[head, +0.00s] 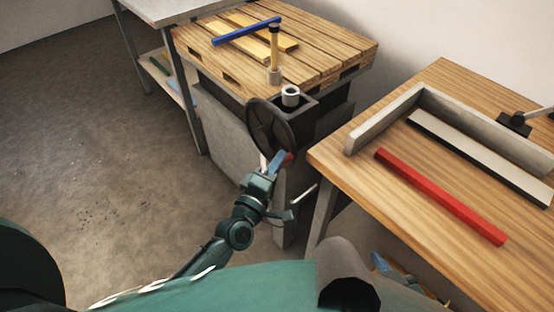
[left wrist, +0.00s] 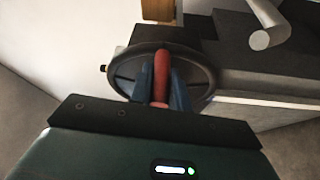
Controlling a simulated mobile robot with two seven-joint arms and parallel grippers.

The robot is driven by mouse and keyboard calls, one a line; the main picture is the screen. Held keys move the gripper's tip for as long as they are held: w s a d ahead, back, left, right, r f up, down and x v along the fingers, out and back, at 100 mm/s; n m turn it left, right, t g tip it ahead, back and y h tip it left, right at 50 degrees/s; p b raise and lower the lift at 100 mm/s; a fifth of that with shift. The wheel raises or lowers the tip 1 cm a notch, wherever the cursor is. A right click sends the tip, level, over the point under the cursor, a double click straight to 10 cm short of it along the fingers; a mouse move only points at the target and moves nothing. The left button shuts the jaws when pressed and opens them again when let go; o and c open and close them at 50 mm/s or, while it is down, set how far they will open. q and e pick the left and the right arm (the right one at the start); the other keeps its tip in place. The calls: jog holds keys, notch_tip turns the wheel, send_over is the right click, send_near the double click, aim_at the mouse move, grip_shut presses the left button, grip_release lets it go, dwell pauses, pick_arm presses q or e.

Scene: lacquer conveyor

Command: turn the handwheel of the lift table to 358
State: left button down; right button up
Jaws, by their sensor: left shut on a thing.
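The dark handwheel (head: 264,134) is on the near side of the lift table (head: 215,118), below its slatted wooden top (head: 335,45). My left gripper (head: 278,161) is at the wheel's lower right rim, shut on the red handle (head: 288,158). In the left wrist view the red handle (left wrist: 162,65) stands between the two blue fingers of my left gripper (left wrist: 161,88), with the wheel (left wrist: 205,72) behind. No reading of the table's height is legible. My right gripper is not in view.
A wooden bench (head: 400,200) on the right holds a red bar (head: 440,195) and a grey angled frame (head: 385,118). A blue bar (head: 245,32) and yellow strips lie on the slatted top. A grey shelf table stands at the back left. The floor on the left is clear.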

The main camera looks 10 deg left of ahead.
pick_arm(q)
jog(key=shift+r, duration=0.1)
dwell(0.3)
jog(key=c, duration=1.3)
grip_release()
jog(key=v, duration=1.3)
